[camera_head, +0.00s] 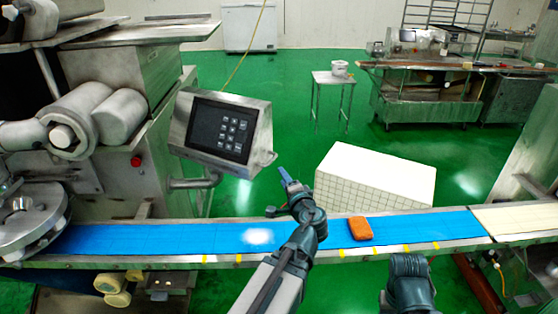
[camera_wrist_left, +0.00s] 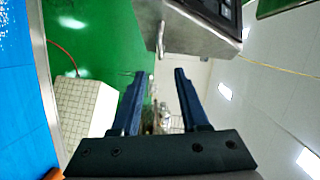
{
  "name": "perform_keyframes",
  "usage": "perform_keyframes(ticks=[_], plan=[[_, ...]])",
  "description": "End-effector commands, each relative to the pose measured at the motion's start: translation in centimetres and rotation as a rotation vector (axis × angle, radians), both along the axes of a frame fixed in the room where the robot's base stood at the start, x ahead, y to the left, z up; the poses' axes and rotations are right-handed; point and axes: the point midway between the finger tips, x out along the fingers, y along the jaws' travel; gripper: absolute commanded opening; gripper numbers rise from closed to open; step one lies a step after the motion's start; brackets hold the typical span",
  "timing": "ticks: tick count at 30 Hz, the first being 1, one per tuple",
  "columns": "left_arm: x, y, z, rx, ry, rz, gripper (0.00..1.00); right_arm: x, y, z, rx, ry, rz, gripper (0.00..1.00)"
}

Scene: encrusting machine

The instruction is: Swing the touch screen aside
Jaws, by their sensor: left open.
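The touch screen (camera_head: 222,128) is a grey metal box with a dark panel and pale buttons, held on a bent pipe arm beside the machine. A small metal handle (camera_head: 266,160) sticks out at its lower right corner. My left gripper (camera_head: 278,192) is open and empty, just below and right of the handle, apart from it. In the left wrist view the screen box (camera_wrist_left: 202,42) is at the top, and its handle (camera_wrist_left: 160,40) shows beyond the gap between the open fingers (camera_wrist_left: 160,74). My right arm shows at the bottom of the head view; its gripper is out of view.
A blue conveyor belt (camera_head: 200,236) runs across below, carrying an orange block (camera_head: 360,228). A white tiled block (camera_head: 375,178) stands behind the belt, right of my left gripper. The large grey machine (camera_head: 125,150) fills the left side.

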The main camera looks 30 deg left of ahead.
Motion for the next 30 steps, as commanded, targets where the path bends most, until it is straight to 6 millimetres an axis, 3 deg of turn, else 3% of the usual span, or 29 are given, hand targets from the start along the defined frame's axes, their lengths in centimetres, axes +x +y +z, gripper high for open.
perform_keyframes(ticks=[5,18,30], plan=[[1.3,1.2,-0.4,-0.001,0.001,0.003,0.44,0.0,0.0,-0.3,0.0,0.0,0.0,0.5],[7.3,7.4,-1.7,-0.003,0.001,0.004,0.44,0.0,0.0,-1.6,0.0,0.0,0.0,0.5],[9.5,9.7,-2.1,-0.003,0.0,0.001,0.44,0.0,0.0,-2.0,0.0,0.0,0.0,0.5]])
